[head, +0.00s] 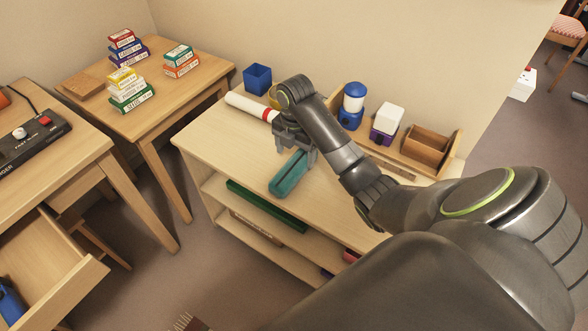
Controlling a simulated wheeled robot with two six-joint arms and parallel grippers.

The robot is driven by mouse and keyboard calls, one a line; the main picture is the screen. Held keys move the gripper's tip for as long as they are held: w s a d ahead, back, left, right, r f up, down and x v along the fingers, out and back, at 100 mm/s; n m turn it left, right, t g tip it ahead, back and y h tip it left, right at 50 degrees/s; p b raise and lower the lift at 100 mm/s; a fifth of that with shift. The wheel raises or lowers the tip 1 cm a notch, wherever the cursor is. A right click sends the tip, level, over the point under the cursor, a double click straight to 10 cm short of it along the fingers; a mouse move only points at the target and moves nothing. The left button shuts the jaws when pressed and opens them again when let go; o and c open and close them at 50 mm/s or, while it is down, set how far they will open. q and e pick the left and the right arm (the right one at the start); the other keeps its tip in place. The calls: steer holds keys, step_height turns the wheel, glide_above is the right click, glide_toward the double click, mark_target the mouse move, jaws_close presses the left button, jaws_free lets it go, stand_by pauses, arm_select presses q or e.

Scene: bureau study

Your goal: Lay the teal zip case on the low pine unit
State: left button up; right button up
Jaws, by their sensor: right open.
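The teal zip case (287,178) lies on the top of the low pine unit (237,158), near its front edge. It is long and narrow and points away from me. My right gripper (296,154) is above the case's far end, its open fingers one on each side of it. The gripper hides part of that far end, and I cannot tell whether a finger touches the case. My left gripper is not in view.
A white roll with a red band (250,107) lies behind the case, close to my right gripper. A blue cup (257,79), a blue-and-white jar (354,97) and a wooden organiser (425,147) stand along the back.

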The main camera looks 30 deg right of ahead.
mark_target(293, 166)
steer(key=f, duration=0.4)
steer(key=f+b, duration=0.1)
steer(key=f, duration=0.1)
steer(key=shift+a+f, duration=0.35)
steer(key=c, duration=1.2)
